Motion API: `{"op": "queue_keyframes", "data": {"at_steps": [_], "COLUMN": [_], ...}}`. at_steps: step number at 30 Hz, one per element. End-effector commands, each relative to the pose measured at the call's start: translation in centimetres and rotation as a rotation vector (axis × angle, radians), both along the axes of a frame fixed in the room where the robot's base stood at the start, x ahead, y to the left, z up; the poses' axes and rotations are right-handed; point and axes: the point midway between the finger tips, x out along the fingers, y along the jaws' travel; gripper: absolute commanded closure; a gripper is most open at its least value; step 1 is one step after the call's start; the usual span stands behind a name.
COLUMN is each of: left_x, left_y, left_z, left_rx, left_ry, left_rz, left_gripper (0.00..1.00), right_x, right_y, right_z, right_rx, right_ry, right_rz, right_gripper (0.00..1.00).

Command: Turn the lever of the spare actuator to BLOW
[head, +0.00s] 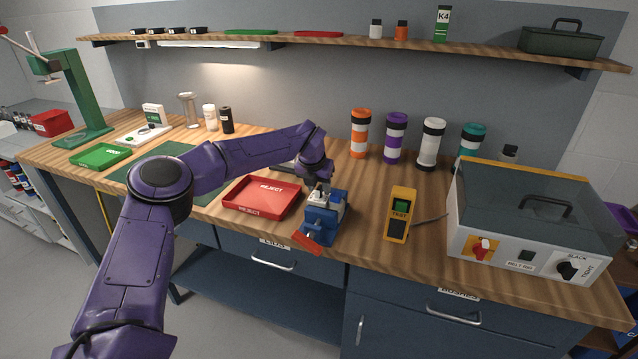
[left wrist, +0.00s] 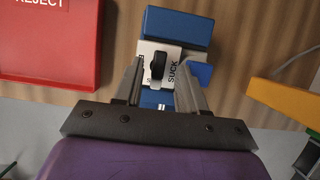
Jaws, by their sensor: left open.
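The spare actuator (left wrist: 171,58) is a small white block with a black lever (left wrist: 158,66) on top and the word SUCK printed to the lever's right in the left wrist view. A blue vise-like holder (head: 324,217) holds it near the bench's front edge. My left gripper (left wrist: 158,78) is open above it, with one finger on each side of the lever. Whether the fingers touch the lever cannot be told. In the head view my left gripper (head: 318,186) points down and hides part of the actuator. The BLOW mark does not show. My right gripper is out of view.
A red REJECT tray (head: 263,207) lies just left of the holder. A yellow tester (head: 399,214) marked TEST stands to its right. A grey belt-rig box (head: 525,220) is farther right. Several banded tubes (head: 396,138) stand behind. A red handle (head: 307,243) juts out at the holder's front.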

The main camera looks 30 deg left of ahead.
Motion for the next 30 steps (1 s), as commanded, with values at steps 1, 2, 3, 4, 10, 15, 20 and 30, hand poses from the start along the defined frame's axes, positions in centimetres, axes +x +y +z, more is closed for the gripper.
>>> {"op": "queue_keyframes", "data": {"at_steps": [1, 2, 3, 4, 10, 15, 20, 30], "left_x": [0.08, 0.14, 0.19, 0.21, 0.20, 0.18, 0.17, 0.13], "left_y": [0.07, 0.12, 0.15, 0.17, 0.23, 0.24, 0.25, 0.40], "left_z": [-0.32, -0.47, -0.62, -0.69, -0.75, -0.74, -0.73, -0.73], "left_rx": [0.000, -0.001, 0.000, 0.000, 0.000, 0.000, 0.000, -0.002], "left_ry": [0.002, 0.001, 0.000, -0.001, -0.001, -0.001, -0.001, 0.000], "left_rz": [0.001, 0.001, 0.001, 0.001, 0.002, 0.002, 0.000, -0.107], "left_gripper": [0.60, 0.60, 0.60, 0.60, 0.60, 1.00, 1.00, 1.00], "right_x": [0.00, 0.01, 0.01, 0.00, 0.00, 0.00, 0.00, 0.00], "right_y": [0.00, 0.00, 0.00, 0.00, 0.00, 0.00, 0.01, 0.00], "right_z": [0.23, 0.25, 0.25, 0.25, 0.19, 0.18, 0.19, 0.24], "right_rx": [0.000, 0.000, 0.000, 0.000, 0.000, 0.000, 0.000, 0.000], "right_ry": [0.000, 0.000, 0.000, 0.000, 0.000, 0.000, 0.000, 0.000], "right_rz": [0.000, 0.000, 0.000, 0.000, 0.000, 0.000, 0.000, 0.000], "right_gripper": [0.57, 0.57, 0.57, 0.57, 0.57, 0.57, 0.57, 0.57]}}
